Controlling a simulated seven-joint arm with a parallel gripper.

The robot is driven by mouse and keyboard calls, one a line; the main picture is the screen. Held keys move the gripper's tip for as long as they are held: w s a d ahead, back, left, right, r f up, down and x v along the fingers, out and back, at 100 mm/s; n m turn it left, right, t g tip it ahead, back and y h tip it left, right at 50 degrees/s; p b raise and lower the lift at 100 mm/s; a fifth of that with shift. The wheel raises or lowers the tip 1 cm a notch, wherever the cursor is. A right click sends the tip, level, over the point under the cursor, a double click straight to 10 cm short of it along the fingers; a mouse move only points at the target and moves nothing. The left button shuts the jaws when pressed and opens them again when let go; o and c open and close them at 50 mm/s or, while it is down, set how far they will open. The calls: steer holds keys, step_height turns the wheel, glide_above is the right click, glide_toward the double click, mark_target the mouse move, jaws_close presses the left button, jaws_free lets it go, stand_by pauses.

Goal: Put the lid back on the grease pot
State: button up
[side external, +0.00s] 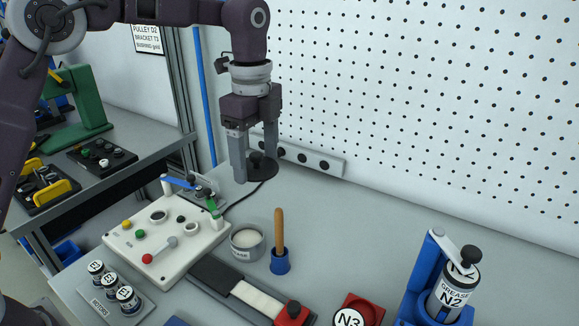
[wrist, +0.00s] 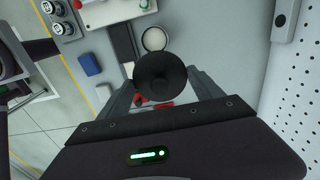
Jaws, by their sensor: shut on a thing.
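The grease pot (side external: 247,243) is a round grey metal pot with pale grease showing at its open top, standing on the bench beside the white control panel. It also shows in the wrist view (wrist: 155,39). The lid (side external: 262,170) is a dark disc with a knob. My gripper (side external: 254,168) is shut on the lid's knob and holds the lid in the air, behind and above the pot in the side view. In the wrist view the lid (wrist: 160,76) sits between my fingers and hides part of the bench near the pot.
A wooden-handled brush stands in a blue holder (side external: 280,262) right next to the pot. The white control panel (side external: 165,238) with buttons and levers is to the pot's left. A blue stand with the N2 canister (side external: 453,290) is at front right. The bench further right is mostly clear.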

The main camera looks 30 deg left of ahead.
steer(key=a, duration=0.2)
steer(key=a+n, duration=0.1)
steer(key=shift+s+a, duration=0.25)
steer(key=shift+s, duration=0.1)
steer(key=shift+s+a+f, duration=0.15)
steer(key=shift+a+f, duration=0.05)
steer(key=shift+f, duration=8.6)
steer(key=shift+f, duration=0.15)
steer(key=o, duration=1.4)
